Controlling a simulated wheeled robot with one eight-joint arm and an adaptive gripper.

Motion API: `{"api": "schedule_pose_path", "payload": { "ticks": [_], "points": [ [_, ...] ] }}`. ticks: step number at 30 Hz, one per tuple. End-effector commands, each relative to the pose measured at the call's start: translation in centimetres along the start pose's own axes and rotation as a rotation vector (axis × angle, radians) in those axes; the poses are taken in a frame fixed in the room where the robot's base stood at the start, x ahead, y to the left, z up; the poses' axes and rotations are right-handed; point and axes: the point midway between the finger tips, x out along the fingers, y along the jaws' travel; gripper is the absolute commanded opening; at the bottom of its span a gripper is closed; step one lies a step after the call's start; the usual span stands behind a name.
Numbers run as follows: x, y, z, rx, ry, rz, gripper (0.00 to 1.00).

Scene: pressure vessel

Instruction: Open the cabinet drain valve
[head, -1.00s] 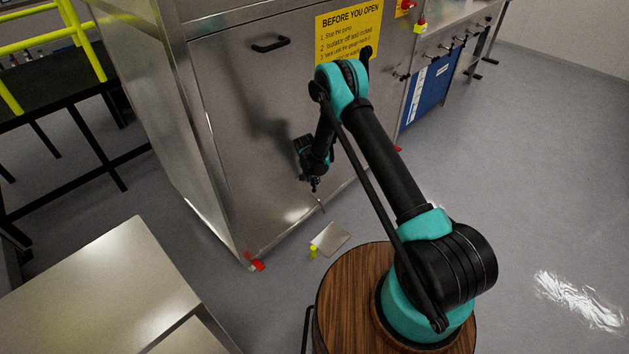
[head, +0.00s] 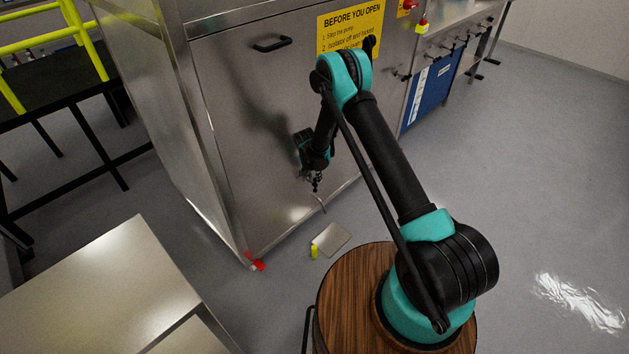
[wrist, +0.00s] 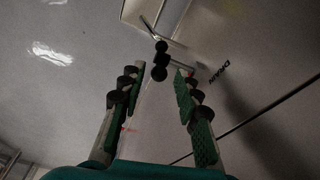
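The drain valve (wrist: 160,55) shows in the wrist view as a dark stem of rounded parts with a thin silver lever or pipe. It is beside the lettering DRAIN (wrist: 218,74) on the steel cabinet face. In the head view a thin silver piece (head: 322,204) of it shows just below my gripper (head: 315,186). In the wrist view my gripper (wrist: 160,80) is open, its two green-padded fingers apart. The valve lies between and just beyond the fingertips. I cannot tell whether they touch it.
The cabinet (head: 215,100) carries a yellow sign (head: 348,28) and a handle (head: 271,44). A metal plate (head: 331,239) and a small yellow-green object (head: 314,252) lie on the floor below. A steel table (head: 110,280) stands at lower left. The floor at right is clear.

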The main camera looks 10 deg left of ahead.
Motion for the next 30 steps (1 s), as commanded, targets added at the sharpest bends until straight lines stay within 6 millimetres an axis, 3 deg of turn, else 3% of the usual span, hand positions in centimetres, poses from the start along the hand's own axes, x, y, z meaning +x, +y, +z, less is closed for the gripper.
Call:
{"api": "schedule_pose_path", "payload": {
  "ticks": [6, 13, 19, 30],
  "points": [
    [-4.5, 0.0, 0.1, -0.002, 0.000, 0.000, 0.33],
    [-7.7, 0.0, 0.0, 0.000, 0.000, 0.000, 0.33],
    [-8.8, 0.0, 0.0, 0.000, 0.000, 0.000, 0.33],
    [-8.9, 0.0, 0.0, 0.000, 0.000, 0.000, 0.33]
  ]
}}
